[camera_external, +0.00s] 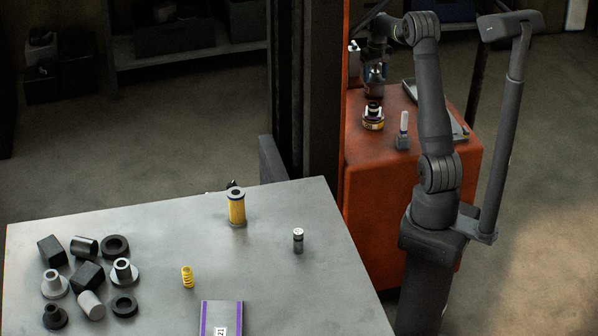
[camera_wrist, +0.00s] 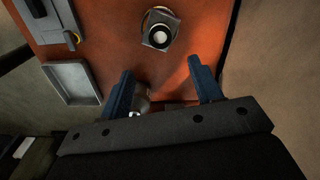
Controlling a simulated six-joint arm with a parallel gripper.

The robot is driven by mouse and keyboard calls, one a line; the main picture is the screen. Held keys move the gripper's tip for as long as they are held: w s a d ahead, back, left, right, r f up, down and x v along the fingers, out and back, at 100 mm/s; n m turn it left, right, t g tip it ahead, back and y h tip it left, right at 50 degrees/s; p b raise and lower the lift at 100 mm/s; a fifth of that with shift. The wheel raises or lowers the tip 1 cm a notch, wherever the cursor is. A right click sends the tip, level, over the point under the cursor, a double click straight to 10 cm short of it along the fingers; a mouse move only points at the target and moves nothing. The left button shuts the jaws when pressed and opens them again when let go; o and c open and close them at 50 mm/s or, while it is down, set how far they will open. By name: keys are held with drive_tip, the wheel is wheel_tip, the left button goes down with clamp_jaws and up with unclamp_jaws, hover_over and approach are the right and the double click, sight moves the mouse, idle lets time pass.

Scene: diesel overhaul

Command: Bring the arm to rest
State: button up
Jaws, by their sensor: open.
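My gripper (camera_external: 375,80) is at the end of my raised, folded arm, over the back part of the orange cabinet (camera_external: 385,205). In the wrist view its two blue fingers stand wide apart, and the gripper (camera_wrist: 160,67) is open with nothing held between the fingertips. In the external view a small round part with a dark top and yellowish band (camera_external: 373,118) stands on the cabinet just below the gripper. A gap seems to separate them, but the fingertips are small and dark there.
A white-topped piece on a grey block (camera_external: 403,131) and a grey tray (camera_external: 458,127) are on the cabinet. A metal table (camera_external: 150,225) at front left holds a yellow filter-like cylinder (camera_external: 237,208), a yellow spring (camera_external: 187,277), a small dark cylinder (camera_external: 298,241) and several dark parts. A dark column (camera_external: 310,90) stands behind it.

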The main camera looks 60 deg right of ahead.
sight(374, 104)
wheel_tip(374, 104, down, 13)
drive_tip(key=shift+r, duration=2.45)
